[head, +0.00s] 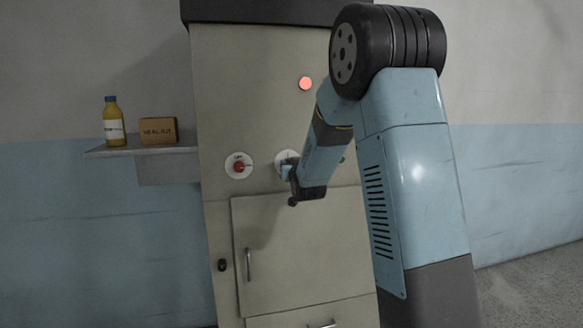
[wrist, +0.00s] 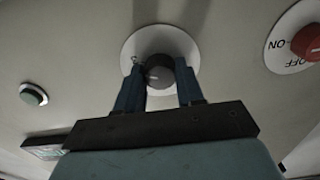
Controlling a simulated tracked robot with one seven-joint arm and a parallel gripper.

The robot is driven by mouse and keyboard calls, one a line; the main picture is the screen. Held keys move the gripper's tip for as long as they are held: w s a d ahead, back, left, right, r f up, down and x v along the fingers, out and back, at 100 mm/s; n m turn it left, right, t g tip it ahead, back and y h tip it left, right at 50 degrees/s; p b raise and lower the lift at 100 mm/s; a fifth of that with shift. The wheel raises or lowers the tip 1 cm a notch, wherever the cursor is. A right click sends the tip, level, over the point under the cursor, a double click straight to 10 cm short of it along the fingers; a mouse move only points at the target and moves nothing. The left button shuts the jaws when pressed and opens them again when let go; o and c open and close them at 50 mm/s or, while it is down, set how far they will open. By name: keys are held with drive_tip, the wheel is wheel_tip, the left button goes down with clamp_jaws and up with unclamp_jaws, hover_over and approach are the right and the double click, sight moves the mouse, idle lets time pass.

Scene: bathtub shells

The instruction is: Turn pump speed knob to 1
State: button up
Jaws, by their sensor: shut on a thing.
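The pump speed knob (wrist: 158,73) is a dark round knob with a short white mark, on a white round plate (wrist: 158,34). In the wrist view my gripper (wrist: 159,66) has one blue finger on each side of it and is shut on it. A small dark mark shows on the plate near the left finger, too blurred to read. The knob's white mark lies at its lower left in this view. In the head view my gripper (head: 290,172) is at the cabinet front and hides the knob. Only part of the plate (head: 282,157) shows.
A red ON-OFF switch (head: 239,167) sits left of the knob on the cabinet (head: 250,100). A red lamp (head: 306,83) glows above. A green button (wrist: 33,94) shows in the wrist view. A shelf (head: 110,152) holds a bottle (head: 113,122) and a box (head: 158,131).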

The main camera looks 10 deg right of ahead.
drive_tip(key=n, duration=2.3)
drive_tip(key=shift+a+f+n, duration=0.2)
drive_tip(key=shift+f+n, duration=0.05)
drive_tip(key=shift+n, duration=0.05)
drive_tip(key=shift+s+f, duration=0.1)
idle(0.4)
drive_tip(key=o, duration=0.7)
drive_tip(key=shift+c, duration=0.2)
drive_tip(key=o, duration=0.4)
drive_tip(key=shift+d+r, duration=0.1)
drive_tip(key=shift+r, duration=0.1)
